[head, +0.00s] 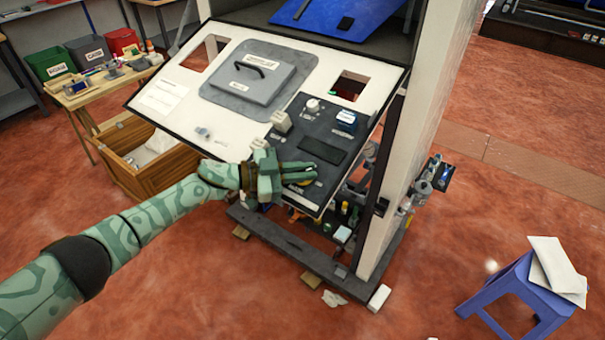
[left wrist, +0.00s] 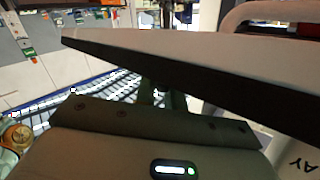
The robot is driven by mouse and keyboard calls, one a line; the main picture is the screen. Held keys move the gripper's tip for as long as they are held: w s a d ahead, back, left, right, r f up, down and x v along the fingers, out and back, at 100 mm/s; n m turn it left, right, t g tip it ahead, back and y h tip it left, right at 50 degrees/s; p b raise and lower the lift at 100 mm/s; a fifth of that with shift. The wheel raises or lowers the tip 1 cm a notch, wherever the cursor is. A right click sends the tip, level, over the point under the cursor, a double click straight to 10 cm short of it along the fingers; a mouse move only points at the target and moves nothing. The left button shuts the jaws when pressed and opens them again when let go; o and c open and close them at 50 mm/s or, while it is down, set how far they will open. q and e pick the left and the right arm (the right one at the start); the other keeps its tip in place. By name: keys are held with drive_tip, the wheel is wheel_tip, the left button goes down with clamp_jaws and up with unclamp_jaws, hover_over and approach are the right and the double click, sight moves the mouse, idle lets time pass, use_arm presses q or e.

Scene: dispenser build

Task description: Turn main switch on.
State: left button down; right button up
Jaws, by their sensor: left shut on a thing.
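The main switch (head: 307,181) is at the lower end of the dark control plate (head: 320,152) on the tilted white panel (head: 222,119). Only a bit of yellow shows beside my fingers; the rest of it is hidden, so I cannot tell how far it is turned. My left gripper (head: 285,177) is at the switch, shut on it, with its arm coming in from the lower left. In the left wrist view the panel edge (left wrist: 190,75) crosses the picture close to the gripper, and the switch is not visible. My right gripper is not in view.
A grey hatch with a handle (head: 254,75) is further up the panel. A wooden crate (head: 145,163) stands left, a blue stool (head: 517,290) right.

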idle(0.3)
use_arm(q)
drive_tip(key=c, duration=1.5)
unclamp_jaws()
drive_tip(key=b+v, duration=0.1)
drive_tip(key=v, duration=1.5)
drive_tip(key=shift+w+a, duration=0.1)
drive_tip(key=shift+a, duration=0.1)
